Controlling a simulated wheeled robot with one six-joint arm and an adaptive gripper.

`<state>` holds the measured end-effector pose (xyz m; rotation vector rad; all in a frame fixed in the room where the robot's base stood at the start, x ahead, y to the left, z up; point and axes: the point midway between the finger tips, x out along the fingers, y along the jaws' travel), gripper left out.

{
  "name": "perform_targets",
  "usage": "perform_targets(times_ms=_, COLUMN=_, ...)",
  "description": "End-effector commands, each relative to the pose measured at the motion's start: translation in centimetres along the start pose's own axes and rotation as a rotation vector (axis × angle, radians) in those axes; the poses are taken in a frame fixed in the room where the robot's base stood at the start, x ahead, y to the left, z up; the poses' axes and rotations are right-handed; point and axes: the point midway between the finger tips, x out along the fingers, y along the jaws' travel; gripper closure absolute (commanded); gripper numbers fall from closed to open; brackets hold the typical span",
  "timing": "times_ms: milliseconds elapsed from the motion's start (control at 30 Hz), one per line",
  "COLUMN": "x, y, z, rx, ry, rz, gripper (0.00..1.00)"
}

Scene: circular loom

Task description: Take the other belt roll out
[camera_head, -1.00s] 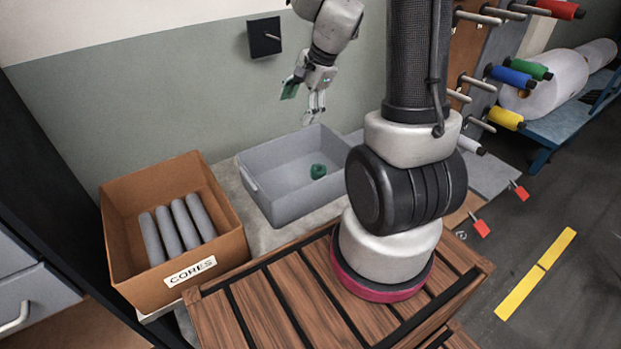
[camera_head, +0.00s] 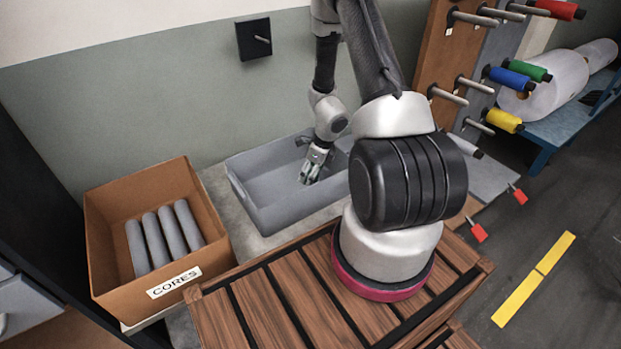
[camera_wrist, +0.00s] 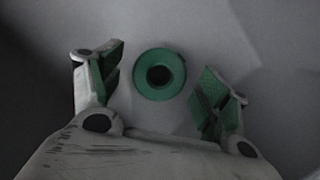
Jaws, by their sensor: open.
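A green belt roll (camera_wrist: 159,74) with a dark centre hole lies on the grey floor of the bin in the wrist view. My gripper (camera_wrist: 158,88) is open, with one green-padded finger on each side of the roll and a gap on both sides. In the head view my gripper (camera_head: 309,178) is down inside the grey bin (camera_head: 262,207). The roll is hidden there behind my gripper. I cannot tell exactly how high the fingers are above the bin floor.
A cardboard box marked CORES (camera_head: 165,283) with several grey tubes stands left of the bin. A slatted wooden surface (camera_head: 262,310) lies in front. A peg rack with coloured spools (camera_head: 510,78) stands at the right. A black wall plate (camera_head: 253,39) with a peg is behind.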

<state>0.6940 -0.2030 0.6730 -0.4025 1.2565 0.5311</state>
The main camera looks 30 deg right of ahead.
Motion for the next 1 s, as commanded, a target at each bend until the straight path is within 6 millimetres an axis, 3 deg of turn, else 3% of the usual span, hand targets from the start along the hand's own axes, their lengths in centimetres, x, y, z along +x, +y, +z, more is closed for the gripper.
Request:
perform_targets(times_ms=100, x=1.31, y=0.0, z=-0.02, rx=0.001, ry=0.0, rz=0.0, gripper=0.24)
perform_targets(times_ms=367, x=1.57, y=-0.03, z=0.04, rx=-0.002, ry=-0.001, rz=-0.001, gripper=0.24)
perform_targets(times_ms=633, x=1.55, y=-0.02, z=0.03, rx=-0.002, ry=0.0, rz=0.0, gripper=0.73)
perform_targets(times_ms=1000, x=1.12, y=-0.03, z=0.18, rx=-0.002, ry=-0.001, rz=-0.001, gripper=0.74)
